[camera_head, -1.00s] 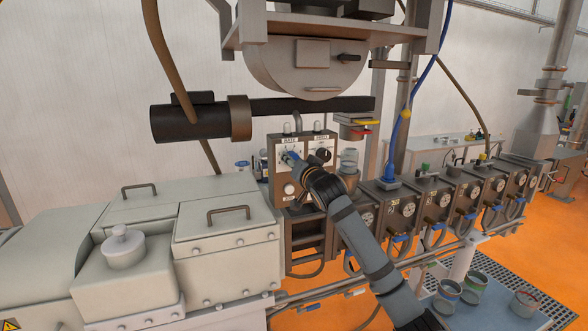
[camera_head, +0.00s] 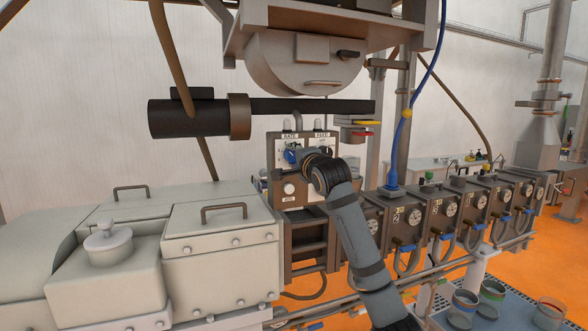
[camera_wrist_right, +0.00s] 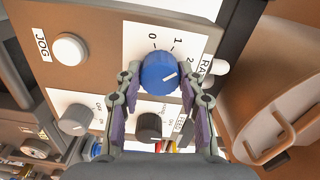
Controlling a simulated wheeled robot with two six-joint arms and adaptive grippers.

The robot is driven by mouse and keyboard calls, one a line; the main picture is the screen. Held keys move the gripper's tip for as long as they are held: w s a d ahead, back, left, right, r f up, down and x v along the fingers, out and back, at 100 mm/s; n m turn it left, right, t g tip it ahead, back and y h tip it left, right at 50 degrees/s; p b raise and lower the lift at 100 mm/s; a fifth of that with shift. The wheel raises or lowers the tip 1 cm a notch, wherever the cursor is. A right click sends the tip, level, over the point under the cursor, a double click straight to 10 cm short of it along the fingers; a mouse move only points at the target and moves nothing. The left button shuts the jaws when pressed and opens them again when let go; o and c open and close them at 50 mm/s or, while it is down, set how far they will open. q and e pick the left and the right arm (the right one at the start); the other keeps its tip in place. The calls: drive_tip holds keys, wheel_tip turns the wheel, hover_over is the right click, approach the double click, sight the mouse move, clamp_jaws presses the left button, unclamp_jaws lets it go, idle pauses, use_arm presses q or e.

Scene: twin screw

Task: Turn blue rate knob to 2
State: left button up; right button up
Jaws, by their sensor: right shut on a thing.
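The blue rate knob (camera_wrist_right: 160,74) sits on the control box's white label plate, with numbers 0, 1 and 2 around it. Its white pointer line slants right and up in the wrist view, roughly toward the 2; exact alignment is hard to tell. My right gripper (camera_wrist_right: 159,90) has a finger on each side of the knob and is shut on it. In the head view, the knob (camera_head: 291,155) is partly hidden by my right gripper (camera_head: 301,157), which reaches the control box (camera_head: 277,188) from the lower right. My left gripper is not in view.
A white JOG button (camera_wrist_right: 69,47), a grey knob (camera_wrist_right: 76,119) and a black knob (camera_wrist_right: 149,127) share the panel. A dark horizontal cylinder (camera_head: 190,118) lies above left. Pale machine covers (camera_head: 222,228) stand left, and a row of dark modules (camera_head: 440,210) runs right.

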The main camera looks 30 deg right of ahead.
drive_tip(key=shift+f+m+b, duration=0.1)
drive_tip(key=shift+m+b, duration=1.45)
drive_tip(key=shift+m, duration=0.35)
drive_tip(key=o, duration=1.2)
drive_tip(key=shift+s, duration=0.15)
drive_tip(key=v, duration=1.1)
drive_tip(key=shift+s, duration=0.35)
